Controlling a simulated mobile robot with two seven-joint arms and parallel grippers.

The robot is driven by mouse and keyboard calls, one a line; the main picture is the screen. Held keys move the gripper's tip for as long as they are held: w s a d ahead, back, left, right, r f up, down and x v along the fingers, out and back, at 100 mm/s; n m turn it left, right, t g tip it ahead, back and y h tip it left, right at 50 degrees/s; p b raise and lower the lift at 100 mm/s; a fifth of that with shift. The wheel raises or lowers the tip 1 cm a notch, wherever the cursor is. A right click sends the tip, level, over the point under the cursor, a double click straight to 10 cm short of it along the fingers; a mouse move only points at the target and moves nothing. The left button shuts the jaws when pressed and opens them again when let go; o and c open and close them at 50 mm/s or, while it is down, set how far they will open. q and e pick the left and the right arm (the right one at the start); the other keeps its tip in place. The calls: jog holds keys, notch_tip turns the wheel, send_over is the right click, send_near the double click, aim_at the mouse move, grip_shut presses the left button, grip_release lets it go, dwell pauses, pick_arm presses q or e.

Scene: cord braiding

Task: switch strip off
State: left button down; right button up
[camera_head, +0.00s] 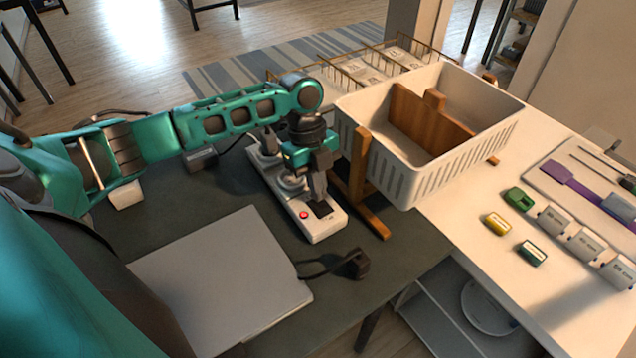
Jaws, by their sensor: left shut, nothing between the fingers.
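The white power strip (327,228) lies on the dark table, running from back left to front right. A small red light or button (304,215) shows near its front end, beside a dark rocker switch (322,209). A dark plug (268,143) sits at the strip's far end. My left gripper (319,200) points down over the front end of the strip, its fingers shut and empty at the switch. I cannot tell whether the tips touch it. The gripper and wrist hide part of the strip. My right gripper is not in view.
A closed grey laptop (222,280) lies in front of the strip. A loose black plug (352,263) lies beside it. A white basket (405,165) on a wooden stand rises close to the right. Several small labelled blocks lie on the white table (470,240).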

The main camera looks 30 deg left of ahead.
pick_arm(q)
jog(key=shift+a+f, duration=0.15)
jog(key=shift+f, duration=0.05)
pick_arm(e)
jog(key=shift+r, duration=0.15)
pick_arm(q)
jog(key=shift+r, duration=0.1)
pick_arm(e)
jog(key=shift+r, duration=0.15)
pick_arm(q)
jog(key=shift+s+d+r+p, duration=0.2)
jog(key=shift+d+p, duration=0.25)
jog(key=shift+p, duration=0.15)
jog(key=shift+d, duration=0.3)
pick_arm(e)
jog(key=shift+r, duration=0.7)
pick_arm(q)
jog(key=shift+p, duration=0.3)
